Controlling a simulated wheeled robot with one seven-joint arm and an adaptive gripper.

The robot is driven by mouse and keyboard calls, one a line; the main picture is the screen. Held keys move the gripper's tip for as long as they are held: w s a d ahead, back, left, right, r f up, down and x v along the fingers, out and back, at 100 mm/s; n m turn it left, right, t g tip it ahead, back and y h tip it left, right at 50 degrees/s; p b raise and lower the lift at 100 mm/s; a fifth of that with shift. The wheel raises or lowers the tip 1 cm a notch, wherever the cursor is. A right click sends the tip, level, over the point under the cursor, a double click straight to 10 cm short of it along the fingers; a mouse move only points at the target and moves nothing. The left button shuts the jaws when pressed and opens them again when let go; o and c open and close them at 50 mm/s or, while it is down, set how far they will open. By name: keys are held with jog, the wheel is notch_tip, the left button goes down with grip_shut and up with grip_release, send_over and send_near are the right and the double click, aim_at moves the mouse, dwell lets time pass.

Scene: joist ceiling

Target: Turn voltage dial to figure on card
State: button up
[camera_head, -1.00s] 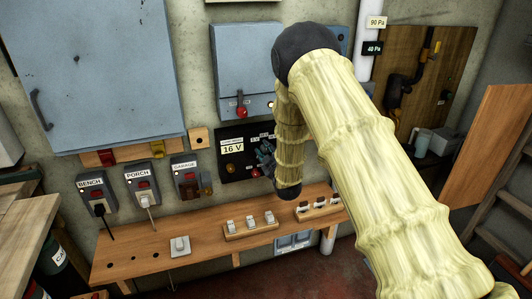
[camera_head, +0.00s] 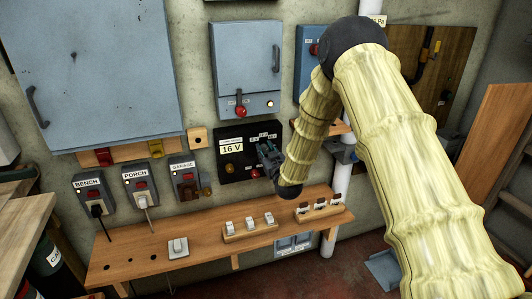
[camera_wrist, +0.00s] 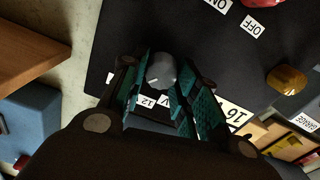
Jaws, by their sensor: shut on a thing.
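The black panel (camera_head: 237,170) on the wall carries a white card reading 16 V (camera_head: 232,149). The card also shows, turned over and partly covered, in the wrist view (camera_wrist: 236,114). The round grey voltage dial (camera_wrist: 163,72) sits between my fingers, with a pale pointer mark towards the lower left of the wrist view. A 12 V label (camera_wrist: 147,101) shows just below it; other scale labels are mostly hidden by my fingers. My gripper (camera_head: 266,158) is at the panel's right part, its teal-padded fingers (camera_wrist: 164,82) shut on the dial. The head view hides the dial behind my gripper.
The panel also has OFF (camera_wrist: 253,26) and ON labels and an amber knob or lamp (camera_wrist: 287,79). A wooden shelf (camera_head: 205,238) with switches runs below. A grey box with a red handle (camera_head: 240,110) hangs above, and a white pipe (camera_head: 335,212) stands right of my wrist.

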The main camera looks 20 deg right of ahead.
dwell(0.4)
jog(key=o, duration=1)
jog(key=shift+s, duration=0.1)
jog(key=s, duration=1.1)
jog(key=shift+s+d, duration=0.2)
jog(key=shift+s, duration=0.2)
jog(key=s+a+f+m+g+p, duration=0.3)
jog(key=s+f+g, duration=0.7)
jog(key=s+f, duration=1.3)
jog(key=s+f+g+p, duration=0.2)
jog(key=s+g, duration=0.2)
jog(key=s, duration=1)
jog(key=s+a+f+g+p, duration=0.1)
jog(key=s+f+g+p, duration=0.1)
jog(key=s, duration=1.2)
jog(key=shift+s+a+f+g+h, duration=0.35)
jog(key=shift+f+g, duration=0.4)
jog(key=shift+g, duration=0.25)
